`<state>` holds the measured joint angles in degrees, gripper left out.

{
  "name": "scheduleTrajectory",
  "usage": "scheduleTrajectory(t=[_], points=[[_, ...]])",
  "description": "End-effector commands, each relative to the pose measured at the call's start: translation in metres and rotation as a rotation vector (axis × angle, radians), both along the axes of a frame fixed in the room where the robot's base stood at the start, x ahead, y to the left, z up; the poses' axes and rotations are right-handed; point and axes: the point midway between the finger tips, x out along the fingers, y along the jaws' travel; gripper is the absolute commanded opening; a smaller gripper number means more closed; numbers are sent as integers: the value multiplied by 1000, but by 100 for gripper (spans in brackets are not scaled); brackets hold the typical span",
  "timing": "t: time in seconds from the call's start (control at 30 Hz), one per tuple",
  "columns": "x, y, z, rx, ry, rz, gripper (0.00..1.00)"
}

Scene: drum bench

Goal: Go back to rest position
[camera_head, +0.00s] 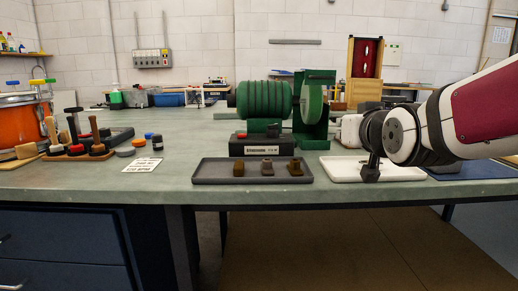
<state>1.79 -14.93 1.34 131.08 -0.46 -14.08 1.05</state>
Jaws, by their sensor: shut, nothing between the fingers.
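My gripper (370,177) is at the right end of the bench, fingers pointing down and shut with nothing between them. It is in front of or over a white tray (340,172); I cannot tell whether the fingertips touch it. My arm reaches in from the right edge and hides part of the tray. A dark grey tray (222,174) lies left of the gripper near the bench's front edge. It holds a brown piece (238,170), a greyish piece (267,167) and another brown piece (295,167), set apart in a row.
A green drum machine (264,99) stands behind the dark tray, with a black labelled box (254,144) in front. A wooden rack (78,154) of upright tools, a printed card (143,166) and an orange pot (25,122) are left. A blue mat (478,171) lies right.

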Motion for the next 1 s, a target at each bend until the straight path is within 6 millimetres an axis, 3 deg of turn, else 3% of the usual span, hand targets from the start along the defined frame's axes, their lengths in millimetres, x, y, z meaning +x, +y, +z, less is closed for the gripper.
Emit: scheduleTrajectory(t=[0.27, 0.5, 0.7, 0.9, 0.97, 1.0], points=[[-111, 0, -86, 7, 468, -8, 0], [-233, 0, -146, 14, 867, -14, 0], [-317, 1, -171, 18, 1117, -16, 0], [-383, 1, -183, 20, 1309, -18, 0], [-398, 1, -182, 20, 1353, -18, 0], [-393, 1, -173, 19, 1342, -17, 0]])
